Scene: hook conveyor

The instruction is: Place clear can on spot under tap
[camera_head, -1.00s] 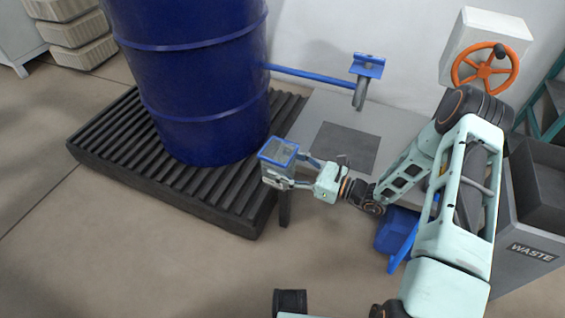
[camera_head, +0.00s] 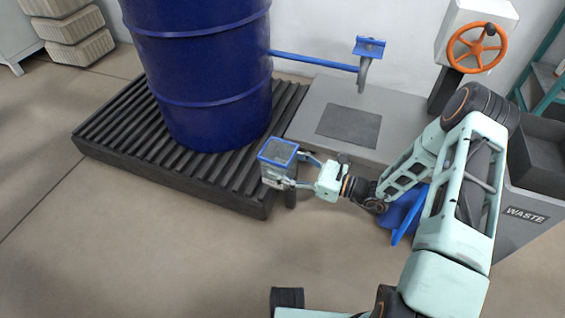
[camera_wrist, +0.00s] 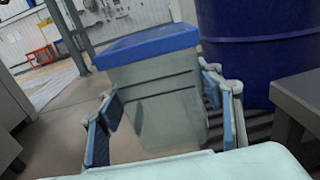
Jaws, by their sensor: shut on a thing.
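The clear can (camera_head: 277,166) has a blue rim and see-through sides. My gripper (camera_head: 287,180) is shut on it and holds it upright, in front of the pallet's right end. In the wrist view the can (camera_wrist: 155,105) stands between the two fingers of my gripper (camera_wrist: 165,115). The tap (camera_head: 366,62) is at the end of a blue pipe from the drum. Below it, a dark square spot (camera_head: 349,126) lies on a grey table (camera_head: 310,105). The can is to the left of and nearer than the spot, apart from it.
A dark blue drum (camera_head: 208,75) stands on a ribbed black pallet (camera_head: 110,125). A grey waste bin (camera_head: 525,215) is at the right. An orange valve wheel (camera_head: 477,48) is behind it. A blue object (camera_head: 405,210) is under my arm. Floor at the front left is open.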

